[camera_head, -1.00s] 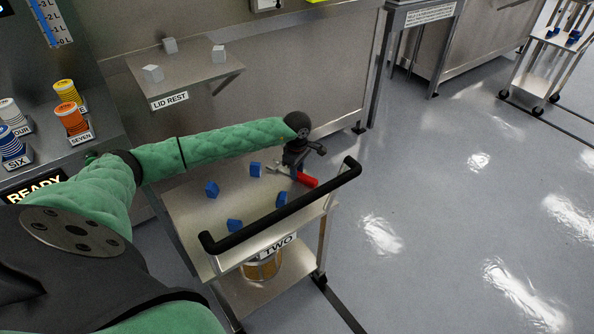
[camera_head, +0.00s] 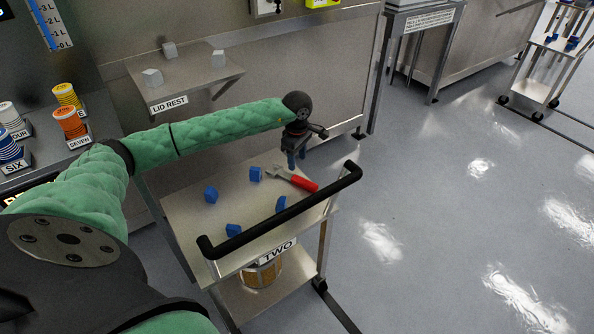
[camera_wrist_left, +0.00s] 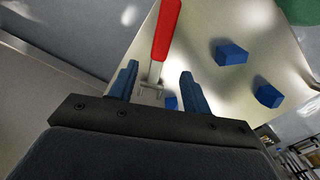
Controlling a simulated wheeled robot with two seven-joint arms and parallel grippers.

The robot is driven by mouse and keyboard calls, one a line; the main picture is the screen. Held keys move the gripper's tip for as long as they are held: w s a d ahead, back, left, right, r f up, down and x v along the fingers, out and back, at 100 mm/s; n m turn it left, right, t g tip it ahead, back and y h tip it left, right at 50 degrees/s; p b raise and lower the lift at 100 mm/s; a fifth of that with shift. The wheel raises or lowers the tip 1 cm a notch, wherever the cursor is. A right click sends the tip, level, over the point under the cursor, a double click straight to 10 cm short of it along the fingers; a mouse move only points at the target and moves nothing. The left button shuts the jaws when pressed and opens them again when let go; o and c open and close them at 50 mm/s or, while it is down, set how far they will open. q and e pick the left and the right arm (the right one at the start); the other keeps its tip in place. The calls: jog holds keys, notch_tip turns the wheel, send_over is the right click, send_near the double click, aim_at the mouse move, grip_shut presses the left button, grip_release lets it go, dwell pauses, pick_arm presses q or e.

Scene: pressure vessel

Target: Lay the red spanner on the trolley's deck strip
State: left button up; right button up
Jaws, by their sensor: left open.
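The red spanner (camera_head: 302,183), with a red handle and a grey metal head, lies on the top deck of the trolley (camera_head: 190,207) labelled TWO, towards its right end near the black push handle. My left gripper (camera_head: 297,162) is open and empty, raised above the deck just behind the spanner's head. In the left wrist view the spanner (camera_wrist_left: 166,35) shows beyond and between the two blue fingers (camera_wrist_left: 157,88), with its head nearest them. It is apart from the fingers. My right gripper is not in view.
Several blue blocks (camera_head: 211,194) stand on the trolley deck. The black push bar (camera_head: 285,215) runs along its near side. A lower shelf holds a container (camera_head: 262,274). Behind is the lid rest shelf (camera_head: 190,75) with grey blocks. Open floor lies to the right.

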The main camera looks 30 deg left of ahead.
pick_arm(q)
jog(key=shift+r, duration=2.05)
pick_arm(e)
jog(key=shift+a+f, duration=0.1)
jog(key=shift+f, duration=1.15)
